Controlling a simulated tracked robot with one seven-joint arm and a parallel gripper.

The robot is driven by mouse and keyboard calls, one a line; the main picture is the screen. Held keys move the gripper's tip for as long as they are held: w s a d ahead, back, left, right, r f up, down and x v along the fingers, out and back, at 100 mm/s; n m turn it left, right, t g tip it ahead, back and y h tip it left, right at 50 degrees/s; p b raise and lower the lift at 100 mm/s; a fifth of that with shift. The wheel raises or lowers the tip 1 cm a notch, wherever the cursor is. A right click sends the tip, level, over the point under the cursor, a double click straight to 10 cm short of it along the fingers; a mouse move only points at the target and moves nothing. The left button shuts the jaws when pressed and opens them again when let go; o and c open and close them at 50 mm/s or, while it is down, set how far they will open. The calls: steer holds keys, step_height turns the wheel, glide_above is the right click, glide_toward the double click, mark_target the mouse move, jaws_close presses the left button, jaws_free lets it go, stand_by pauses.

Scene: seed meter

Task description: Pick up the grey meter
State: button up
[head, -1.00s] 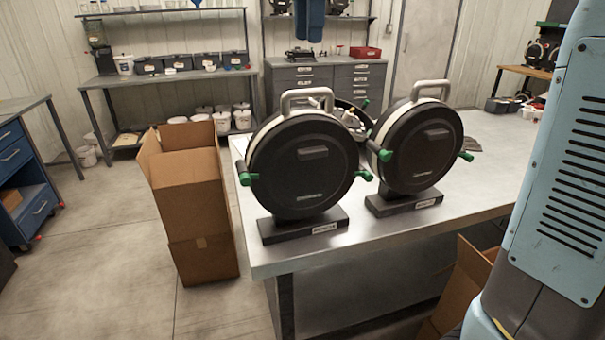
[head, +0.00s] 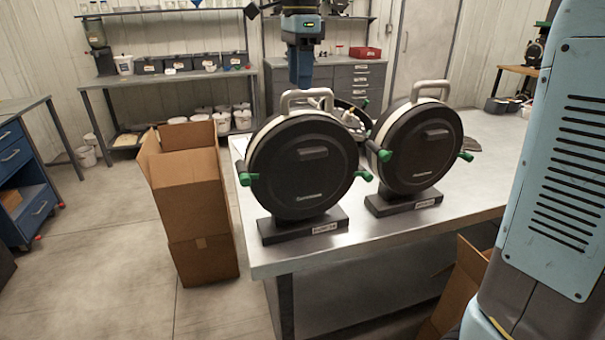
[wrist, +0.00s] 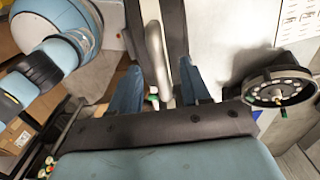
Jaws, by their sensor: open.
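Two dark round meters with light grey top handles and green knobs stand upright on black bases on the metal table: the left meter (head: 300,175) and the right meter (head: 415,165). Both fronts look dark grey to black; their base labels are too small to read. My gripper (head: 301,82) points down just above or behind the left meter's handle (head: 288,99). In the wrist view my gripper (wrist: 159,68) is open, with its blue fingers on either side of a grey handle bar (wrist: 156,55). I cannot tell whether either finger touches it.
Behind the meters lies an open round housing (wrist: 278,88) with pale spots around its inside. A cardboard box (head: 190,200) stands left of the table (head: 470,215). A drawer cabinet (head: 340,85) stands behind.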

mark_target(303, 93)
steer(key=shift+d+f, duration=0.15)
steer(key=shift+f, duration=1)
steer(key=shift+d+f, duration=0.1)
steer(key=shift+f, duration=1.05)
steer(key=shift+c, duration=0.2)
jaws_close()
steer(key=shift+w+r, duration=0.1)
